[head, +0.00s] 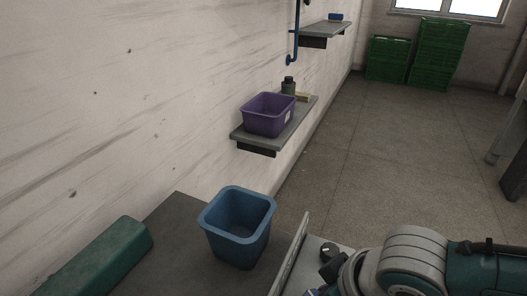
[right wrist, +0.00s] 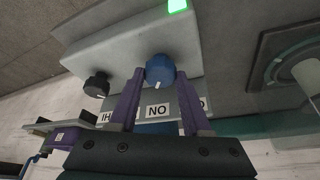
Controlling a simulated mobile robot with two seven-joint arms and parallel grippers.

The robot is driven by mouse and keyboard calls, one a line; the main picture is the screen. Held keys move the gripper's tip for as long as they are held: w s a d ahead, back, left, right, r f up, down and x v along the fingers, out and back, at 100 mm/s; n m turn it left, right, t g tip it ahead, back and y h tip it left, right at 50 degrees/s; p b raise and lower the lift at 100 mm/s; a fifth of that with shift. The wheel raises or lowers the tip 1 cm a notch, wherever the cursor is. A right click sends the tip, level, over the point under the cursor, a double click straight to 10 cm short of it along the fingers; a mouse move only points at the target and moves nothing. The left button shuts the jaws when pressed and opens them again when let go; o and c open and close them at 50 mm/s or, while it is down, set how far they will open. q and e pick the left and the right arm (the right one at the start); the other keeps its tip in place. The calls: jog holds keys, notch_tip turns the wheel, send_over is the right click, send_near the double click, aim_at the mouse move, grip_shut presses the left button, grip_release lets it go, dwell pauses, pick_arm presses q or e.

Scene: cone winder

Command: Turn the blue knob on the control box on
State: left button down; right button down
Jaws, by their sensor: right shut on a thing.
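In the right wrist view the blue knob (right wrist: 160,69) sits on the pale control box (right wrist: 125,50). The purple fingers of my right gripper (right wrist: 160,76) are shut on it, one on each side. A green lamp (right wrist: 177,5) on the box looks lit. In the head view my right arm hides the knob and most of the box. My left gripper is not in view.
A black knob (right wrist: 97,86) stands beside the blue one. In the head view a blue bin (head: 213,222) and a green block (head: 105,258) are on the grey table (head: 180,240). A purple bin (head: 268,118) is on a wall shelf (head: 300,115).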

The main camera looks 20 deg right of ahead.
jog(key=shift+c, duration=1.8)
grip_release()
jog(key=a+p+v, duration=0.1)
jog(key=p+v, duration=0.2)
jog(key=v, duration=0.7)
jog(key=shift+d, duration=0.45)
